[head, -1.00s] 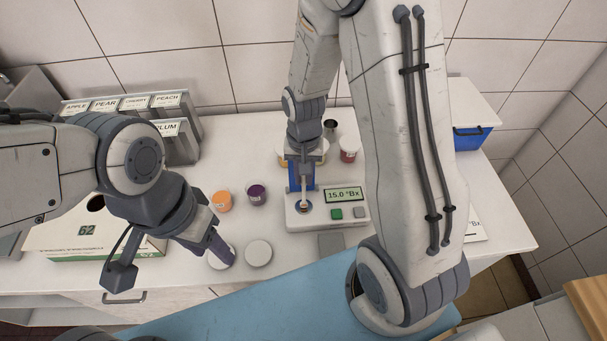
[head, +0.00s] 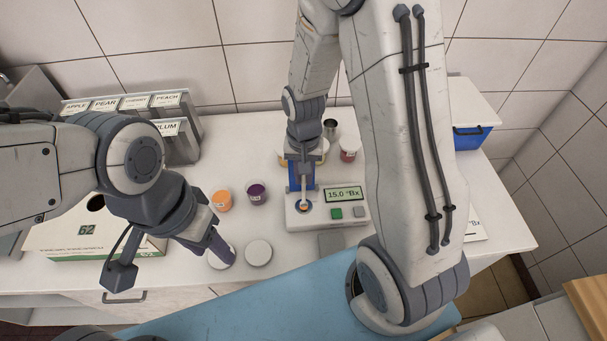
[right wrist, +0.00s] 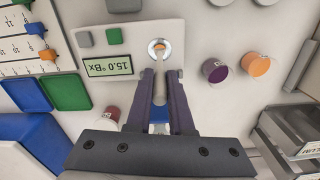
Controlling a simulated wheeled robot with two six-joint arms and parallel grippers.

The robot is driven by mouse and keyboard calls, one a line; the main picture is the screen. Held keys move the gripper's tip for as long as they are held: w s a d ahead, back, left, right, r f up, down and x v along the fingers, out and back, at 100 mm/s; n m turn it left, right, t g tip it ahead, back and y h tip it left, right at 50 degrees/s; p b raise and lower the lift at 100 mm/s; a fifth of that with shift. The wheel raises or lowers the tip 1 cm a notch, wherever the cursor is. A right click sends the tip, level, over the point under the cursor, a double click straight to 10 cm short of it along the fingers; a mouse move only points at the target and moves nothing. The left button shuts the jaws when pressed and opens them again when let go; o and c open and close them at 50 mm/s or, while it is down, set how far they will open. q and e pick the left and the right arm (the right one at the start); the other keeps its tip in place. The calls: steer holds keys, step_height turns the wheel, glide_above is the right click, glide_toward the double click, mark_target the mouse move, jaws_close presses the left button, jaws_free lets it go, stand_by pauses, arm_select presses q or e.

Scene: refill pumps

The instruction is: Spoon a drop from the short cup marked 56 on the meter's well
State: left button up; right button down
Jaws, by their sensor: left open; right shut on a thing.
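The meter (head: 350,208) stands on the counter; its display reads 15.0 °Bx. My right gripper (head: 302,185) is shut on a pale-shafted spoon, whose shaft shows in the right wrist view (right wrist: 160,80). The spoon's tip is at the meter's round well (right wrist: 157,46), where orange shows; whether the tip touches it I cannot tell. An orange cup (head: 223,201) and a purple cup (head: 257,195) stand left of the meter. Their labels are too small to read, so I cannot tell which is marked 56. My left gripper (head: 222,250) is open and empty above a white disc.
A second white disc (head: 258,253) lies beside the first. A red cup (head: 348,152) and a steel cup (head: 331,128) stand behind the meter. A box marked 62 (head: 92,228) and fruit-labelled bins (head: 185,145) are at left. A blue bin (head: 470,137) is at right.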

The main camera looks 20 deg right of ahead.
step_height(320, 180, up, 8)
steer(key=p, duration=0.7)
